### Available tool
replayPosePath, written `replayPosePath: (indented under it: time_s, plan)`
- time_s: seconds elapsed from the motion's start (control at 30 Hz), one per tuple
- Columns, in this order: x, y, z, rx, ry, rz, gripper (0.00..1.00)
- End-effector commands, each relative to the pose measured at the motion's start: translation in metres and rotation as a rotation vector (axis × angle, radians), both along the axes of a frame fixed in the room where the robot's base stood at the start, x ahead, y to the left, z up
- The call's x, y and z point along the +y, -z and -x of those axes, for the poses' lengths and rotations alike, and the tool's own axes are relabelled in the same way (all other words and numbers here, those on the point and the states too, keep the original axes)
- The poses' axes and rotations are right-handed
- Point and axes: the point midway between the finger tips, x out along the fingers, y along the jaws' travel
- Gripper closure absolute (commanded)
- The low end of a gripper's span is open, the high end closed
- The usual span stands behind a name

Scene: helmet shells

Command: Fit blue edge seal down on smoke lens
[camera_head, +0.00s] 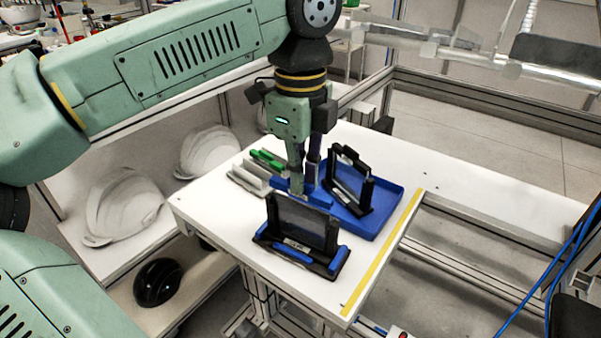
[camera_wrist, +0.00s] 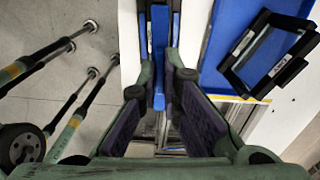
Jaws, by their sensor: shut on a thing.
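My gripper (camera_head: 303,190) points down and is shut on the blue edge seal (camera_head: 284,187), a straight blue bar. In the wrist view the seal (camera_wrist: 159,45) runs lengthwise between the fingers. The smoke lens (camera_head: 302,222) is a dark upright pane in a black stand (camera_head: 290,258) near the table's front. The seal is close to the lens's top edge in the head view, just above or behind it; I cannot tell whether they touch. In the wrist view the fingers and seal largely hide the lens.
A blue tray (camera_head: 388,205) right of my gripper holds another black-framed pane (camera_head: 347,176), also in the wrist view (camera_wrist: 265,55). A light rack (camera_head: 248,179) with green strips (camera_head: 267,158) stands left. A yellow strip (camera_head: 382,252) marks the table's right edge. Table is clear at back right.

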Motion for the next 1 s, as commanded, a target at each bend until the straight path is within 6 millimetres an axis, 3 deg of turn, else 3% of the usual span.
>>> replayPosePath:
  time_s: [1.0]
  plan:
    - [0.0, 0.019, 0.0, 0.0, 0.0, 0.0, 1.0]
